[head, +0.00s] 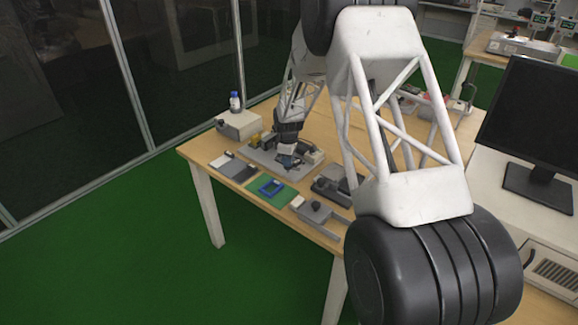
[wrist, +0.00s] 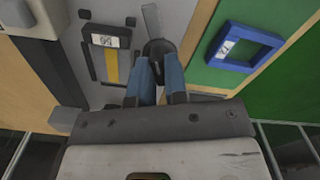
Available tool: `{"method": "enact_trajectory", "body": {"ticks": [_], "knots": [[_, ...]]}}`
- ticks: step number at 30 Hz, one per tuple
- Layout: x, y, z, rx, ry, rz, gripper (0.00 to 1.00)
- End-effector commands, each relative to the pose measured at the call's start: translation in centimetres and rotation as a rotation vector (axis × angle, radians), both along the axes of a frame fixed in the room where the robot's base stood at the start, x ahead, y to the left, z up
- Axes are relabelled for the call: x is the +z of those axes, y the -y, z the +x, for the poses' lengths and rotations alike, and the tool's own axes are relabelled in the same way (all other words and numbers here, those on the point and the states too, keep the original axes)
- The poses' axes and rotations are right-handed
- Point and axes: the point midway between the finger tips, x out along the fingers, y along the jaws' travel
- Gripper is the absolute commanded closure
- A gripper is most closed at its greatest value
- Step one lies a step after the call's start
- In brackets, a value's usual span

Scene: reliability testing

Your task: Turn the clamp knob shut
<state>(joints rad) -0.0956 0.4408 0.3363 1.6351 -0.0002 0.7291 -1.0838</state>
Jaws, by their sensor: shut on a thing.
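The dark clamp knob (wrist: 158,47) sits at the edge of a grey plate (wrist: 188,14) in the wrist view. My gripper (wrist: 159,66) has blue fingers, one on each side of the knob, and is shut on it. The fingertips hide part of the knob. A pale grey bar stands just beyond the knob. In the head view my gripper (head: 286,162) reaches down over the grey fixture plate (head: 255,159); the knob cannot be made out there.
A block labelled 56 (wrist: 106,41) with a yellow strip lies left of the knob. A blue frame (wrist: 243,45) rests on a green mat (head: 281,198) to the right. A grey device with a black knob (head: 316,206) stands near the table's front edge. A bottle (head: 235,101) stands on a box.

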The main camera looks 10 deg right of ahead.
Motion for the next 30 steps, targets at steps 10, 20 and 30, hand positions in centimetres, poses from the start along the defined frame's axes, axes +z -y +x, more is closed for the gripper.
{"method": "enact_trajectory", "body": {"ticks": [10, 20, 30], "knots": [[-0.06, -0.07, -0.12, 0.132, -0.002, 0.000, 1.00], [-0.05, -0.08, -0.14, 0.197, -0.002, 0.000, 1.00], [-0.06, -0.09, -0.17, 0.269, -0.003, 0.000, 1.00]]}}
